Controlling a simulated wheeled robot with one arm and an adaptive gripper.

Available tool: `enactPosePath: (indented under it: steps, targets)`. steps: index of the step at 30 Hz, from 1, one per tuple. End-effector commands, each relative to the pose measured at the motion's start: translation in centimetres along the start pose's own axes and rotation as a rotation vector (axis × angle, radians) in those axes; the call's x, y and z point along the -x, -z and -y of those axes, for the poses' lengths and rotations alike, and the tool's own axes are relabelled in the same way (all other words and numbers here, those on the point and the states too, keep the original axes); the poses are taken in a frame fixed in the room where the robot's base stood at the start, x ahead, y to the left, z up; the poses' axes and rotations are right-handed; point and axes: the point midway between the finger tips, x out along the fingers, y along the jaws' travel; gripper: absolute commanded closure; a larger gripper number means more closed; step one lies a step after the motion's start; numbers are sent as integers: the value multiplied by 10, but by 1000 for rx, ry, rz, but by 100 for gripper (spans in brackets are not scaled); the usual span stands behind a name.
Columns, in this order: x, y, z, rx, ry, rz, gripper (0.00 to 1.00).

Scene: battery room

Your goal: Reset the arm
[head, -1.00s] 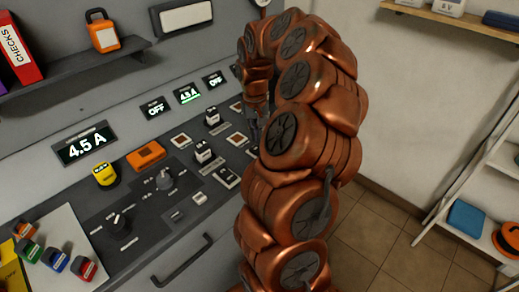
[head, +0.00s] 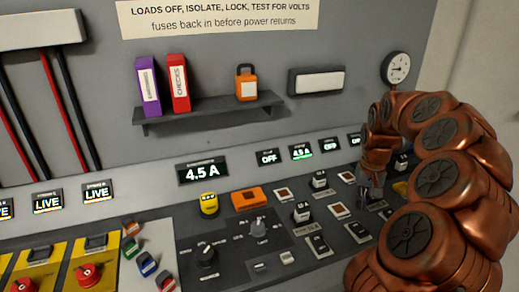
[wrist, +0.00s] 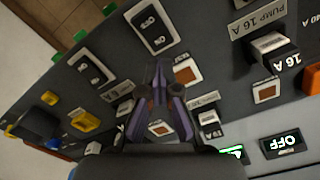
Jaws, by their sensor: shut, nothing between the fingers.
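My copper-coloured arm rises at the right of the head view and arches over the control panel (head: 215,250). My gripper (head: 372,195) points down at the panel's right part, among switches and square indicators. In the wrist view my gripper (wrist: 158,75) shows its dark fingers together and empty, over the panel between rocker switches and brown square indicators. I cannot tell whether the fingertips touch the panel.
A shelf (head: 210,112) holds a purple binder (head: 148,85), a red binder (head: 178,83) and an orange padlock (head: 246,83). A 4.5 A display (head: 202,171) is lit. Yellow isolators with red knobs (head: 88,274) and coloured tags (head: 148,265) lie left. A gauge (head: 396,67) hangs upper right.

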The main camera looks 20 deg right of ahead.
Motion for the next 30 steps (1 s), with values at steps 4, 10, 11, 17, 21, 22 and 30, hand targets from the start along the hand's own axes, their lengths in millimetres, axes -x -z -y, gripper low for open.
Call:
enactPosePath:
  steps: [4,10,11,17,21,22,30]
  targets:
    - [2,-2,5,11,2,-1,100]
    - [22,-29,58,133,18,-2,100]
    - [27,-37,69,158,21,-4,100]
    - [47,-103,132,324,24,16,100]
    - [53,-154,159,414,18,36,100]
    - [54,-165,163,431,15,38,100]
    - [48,-264,177,532,-17,86,100]
